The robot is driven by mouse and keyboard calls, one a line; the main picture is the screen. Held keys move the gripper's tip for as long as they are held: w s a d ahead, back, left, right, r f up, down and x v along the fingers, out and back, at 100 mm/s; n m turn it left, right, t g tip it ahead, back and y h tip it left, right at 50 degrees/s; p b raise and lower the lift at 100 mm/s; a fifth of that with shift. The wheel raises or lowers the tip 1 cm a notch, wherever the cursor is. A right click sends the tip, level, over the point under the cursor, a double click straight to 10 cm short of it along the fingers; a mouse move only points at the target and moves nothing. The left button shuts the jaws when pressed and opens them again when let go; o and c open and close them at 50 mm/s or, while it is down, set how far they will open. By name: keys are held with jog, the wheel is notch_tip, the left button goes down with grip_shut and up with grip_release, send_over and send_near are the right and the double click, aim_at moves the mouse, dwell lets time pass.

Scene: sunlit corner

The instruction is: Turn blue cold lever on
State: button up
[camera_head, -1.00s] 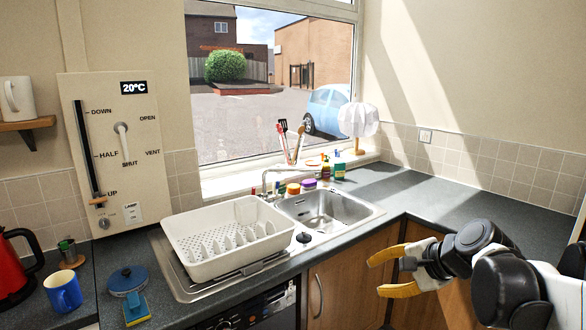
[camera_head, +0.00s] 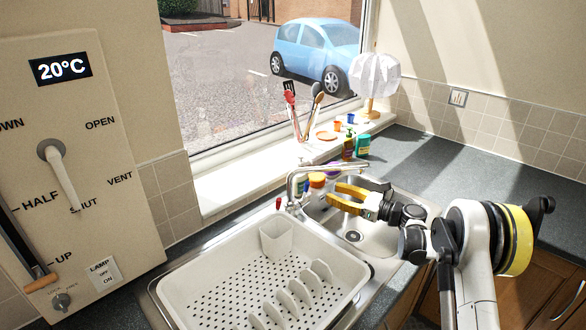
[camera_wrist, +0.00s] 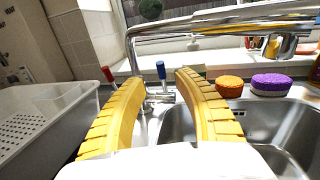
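The blue cold lever (camera_wrist: 161,70) stands upright between my open fingertips in the wrist view, beyond them; I cannot tell any contact. The red lever (camera_wrist: 107,74) is left of my left finger in the wrist view and at the tap's left in the head view (camera_head: 278,203). The metal tap (camera_head: 322,168) arches over the sink, and its spout crosses the top of the wrist view (camera_wrist: 220,22). My gripper (camera_head: 331,190) has yellow fingers spread apart, empty, over the sink just right of the tap base.
The white dish rack (camera_head: 215,290) stands left of the sink (camera_head: 385,240). Orange (camera_wrist: 229,87) and purple (camera_wrist: 271,84) sponges lie behind the sink. The right worktop (camera_head: 480,175) is clear.

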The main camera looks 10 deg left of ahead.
aim_at(306, 183)
jog(key=b+x, duration=0.2)
jog(key=x, duration=0.8)
jog(key=shift+w+a+r, duration=0.15)
jog(key=shift+a+r, duration=0.05)
jog(key=shift+a, duration=0.1)
jog(key=shift+c, duration=0.4)
grip_shut()
jog(key=shift+a, duration=0.1)
